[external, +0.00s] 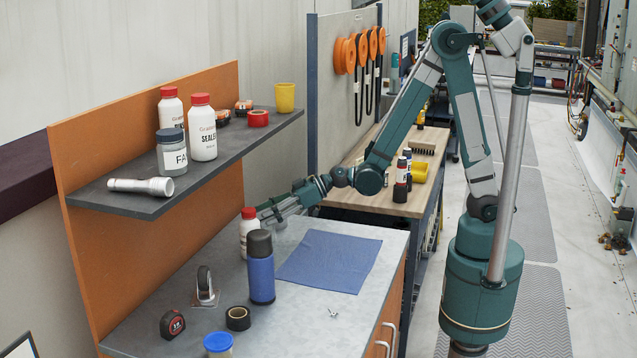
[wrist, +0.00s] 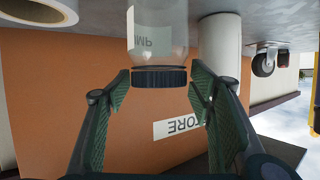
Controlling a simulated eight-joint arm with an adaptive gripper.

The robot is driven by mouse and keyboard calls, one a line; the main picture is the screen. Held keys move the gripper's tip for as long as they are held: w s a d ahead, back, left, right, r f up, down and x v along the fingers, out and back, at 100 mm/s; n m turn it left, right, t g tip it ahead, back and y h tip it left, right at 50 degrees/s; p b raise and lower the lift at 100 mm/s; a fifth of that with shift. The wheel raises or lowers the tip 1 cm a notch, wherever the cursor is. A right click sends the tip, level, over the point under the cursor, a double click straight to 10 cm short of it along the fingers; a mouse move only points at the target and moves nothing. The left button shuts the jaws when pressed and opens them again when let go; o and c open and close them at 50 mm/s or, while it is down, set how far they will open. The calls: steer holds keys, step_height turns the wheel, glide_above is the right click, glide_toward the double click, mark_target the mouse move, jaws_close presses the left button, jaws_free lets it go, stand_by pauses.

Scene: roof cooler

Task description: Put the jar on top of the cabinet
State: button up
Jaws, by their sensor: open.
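In the wrist view, which is upside down, a clear jar (wrist: 160,40) with a dark ribbed lid (wrist: 160,78) and a partly readable label stands on the grey worktop. My gripper (wrist: 160,97) is open, with its fingers on either side of the lid and visible gaps. In the external view my gripper (external: 268,212) is low over the worktop, partly behind a white red-capped bottle (external: 249,232); this jar is not clearly visible there. The cabinet (external: 386,322) has an orange front with handles and a grey top (external: 340,232). A grey-lidded jar (external: 172,155) stands on the shelf.
The dark shelf (external: 140,204) overhangs the worktop and holds two red-capped bottles, a flashlight (external: 140,186) and a yellow cup (external: 285,98). A blue-black bottle (external: 261,270), a caster (external: 205,288), tape (external: 238,318) and a blue-lidded tub (external: 218,344) stand nearby. The blue cloth (external: 330,260) is bare.

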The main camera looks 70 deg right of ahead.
steer(key=p+v, duration=0.2)
steer(key=v, duration=1)
steer(key=shift+r, duration=0.1)
stand_by(0.6)
steer(key=s+d+r+m+g+h, duration=0.2)
steer(key=s+d+r+m+h, duration=0.1)
steer(key=s+d, duration=0.6)
steer(key=s+d+r+m+g+h, duration=0.2)
steer(key=s+d, duration=0.7)
steer(key=s, duration=0.6)
steer(key=shift+d+r+m+g+h, duration=0.25)
steer(key=shift+r+m+h, duration=0.25)
steer(key=shift+r+h, duration=0.45)
